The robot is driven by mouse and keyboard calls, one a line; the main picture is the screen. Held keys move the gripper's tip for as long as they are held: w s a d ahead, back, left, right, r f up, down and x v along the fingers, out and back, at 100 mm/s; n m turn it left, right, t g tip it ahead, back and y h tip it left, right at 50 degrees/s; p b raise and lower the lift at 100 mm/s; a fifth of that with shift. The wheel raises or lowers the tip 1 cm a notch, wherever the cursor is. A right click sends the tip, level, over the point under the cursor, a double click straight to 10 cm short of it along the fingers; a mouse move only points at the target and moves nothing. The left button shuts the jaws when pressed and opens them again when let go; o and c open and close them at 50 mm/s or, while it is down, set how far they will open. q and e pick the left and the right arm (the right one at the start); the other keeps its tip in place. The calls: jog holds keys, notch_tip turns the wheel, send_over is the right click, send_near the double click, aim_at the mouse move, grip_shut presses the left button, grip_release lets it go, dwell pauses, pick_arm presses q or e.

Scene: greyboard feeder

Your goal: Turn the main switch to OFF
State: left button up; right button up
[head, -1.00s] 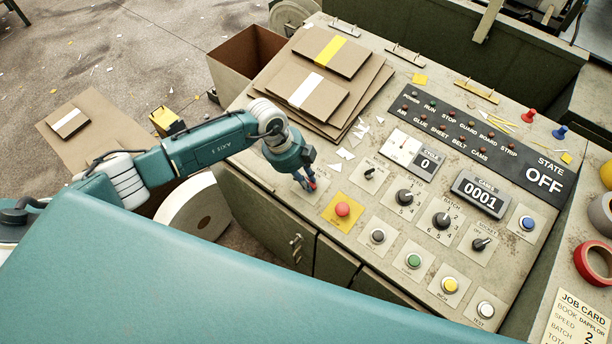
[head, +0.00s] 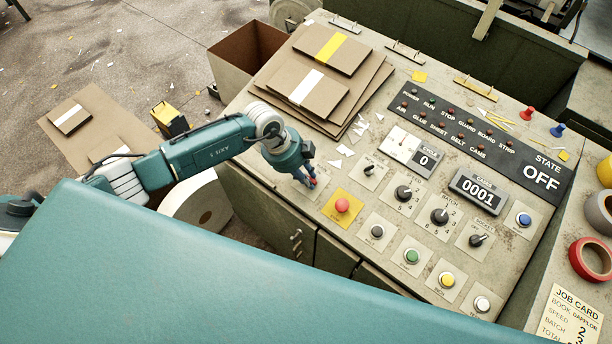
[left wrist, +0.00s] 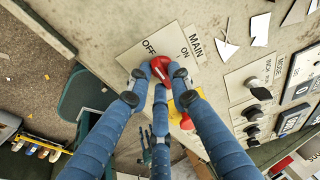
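The main switch's plate (left wrist: 170,48) lies on the console top, lettered MAIN, OFF and ON. Its red handle (left wrist: 160,68) shows between my left fingertips in the left wrist view. My left gripper (head: 309,182) reaches down at the console's near left corner, just left of the red button on its yellow plate. Its blue fingers (left wrist: 161,78) close in around the handle from both sides and hide part of it. Which mark the handle points to is hard to tell. The STATE panel (head: 541,176) reads OFF. My right gripper is not in view.
The red mushroom button (head: 342,205) stands close to the right of my left gripper. A small knob (head: 369,169) and several other knobs and buttons stand further right. Stacked boards (head: 345,85) lie behind, with white paper scraps (head: 345,151) nearby.

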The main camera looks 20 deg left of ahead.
pick_arm(q)
jog(key=shift+o, duration=0.9)
jog(key=shift+r, duration=0.2)
jog(key=v, duration=1.1)
jog(key=shift+a+r, duration=0.15)
jog(key=shift+r, duration=0.1)
jog(key=shift+s, duration=0.15)
